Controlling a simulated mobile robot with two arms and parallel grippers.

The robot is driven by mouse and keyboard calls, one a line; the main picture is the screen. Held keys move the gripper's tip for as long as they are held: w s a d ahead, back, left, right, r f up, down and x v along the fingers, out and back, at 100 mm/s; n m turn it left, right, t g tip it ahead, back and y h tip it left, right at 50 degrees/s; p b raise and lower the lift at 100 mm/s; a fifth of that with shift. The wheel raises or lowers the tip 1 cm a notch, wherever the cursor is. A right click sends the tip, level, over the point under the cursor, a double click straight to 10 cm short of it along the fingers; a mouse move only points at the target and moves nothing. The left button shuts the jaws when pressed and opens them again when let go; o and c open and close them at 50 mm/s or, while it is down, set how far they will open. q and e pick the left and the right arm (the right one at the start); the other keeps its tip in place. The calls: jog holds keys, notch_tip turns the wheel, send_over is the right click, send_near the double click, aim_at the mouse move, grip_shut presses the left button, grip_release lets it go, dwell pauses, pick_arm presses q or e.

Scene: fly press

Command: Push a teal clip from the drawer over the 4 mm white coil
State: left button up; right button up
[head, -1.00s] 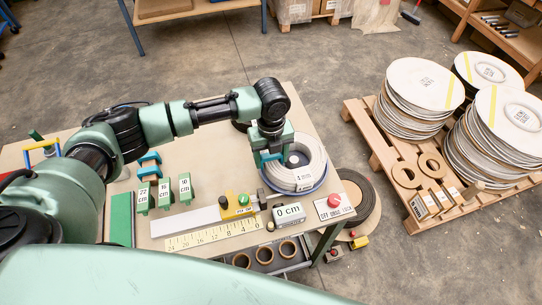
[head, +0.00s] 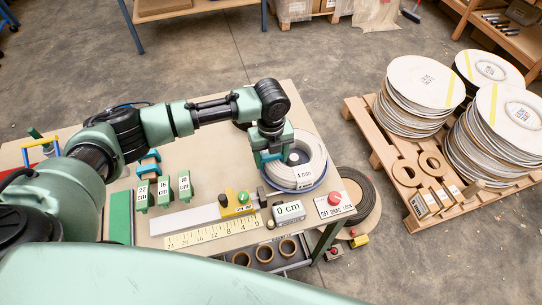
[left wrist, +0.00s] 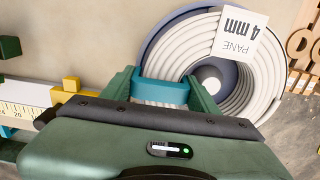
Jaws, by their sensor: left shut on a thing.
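The white coil (head: 312,166) lies on the right end of the table in the head view, on a blue-grey holder. It fills the upper right of the left wrist view (left wrist: 262,85), with a "4 mm" label (left wrist: 238,35). My left gripper (head: 270,160) is over the coil's left side, pointing down. It is shut on a teal clip (left wrist: 160,92), which lies across the windings between the fingers. How far down the clip sits is hidden by the gripper body. The open drawer (head: 292,266) is under the table's front edge. My right gripper is out of view.
A ruler (head: 212,234), a yellow block (head: 237,204), a "0 cm" block (head: 289,212) and a red-button panel (head: 334,205) line the front. Green length blocks (head: 164,192) stand left of them. A pallet (head: 385,160) of stacked coils stands right, on the floor.

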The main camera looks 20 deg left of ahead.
pick_arm(q)
jog(key=shift+f, duration=0.1)
jog(key=o, duration=1.4)
jog(key=shift+o, duration=0.4)
jog(key=shift+o, duration=1.3)
jog(key=shift+s, duration=0.1)
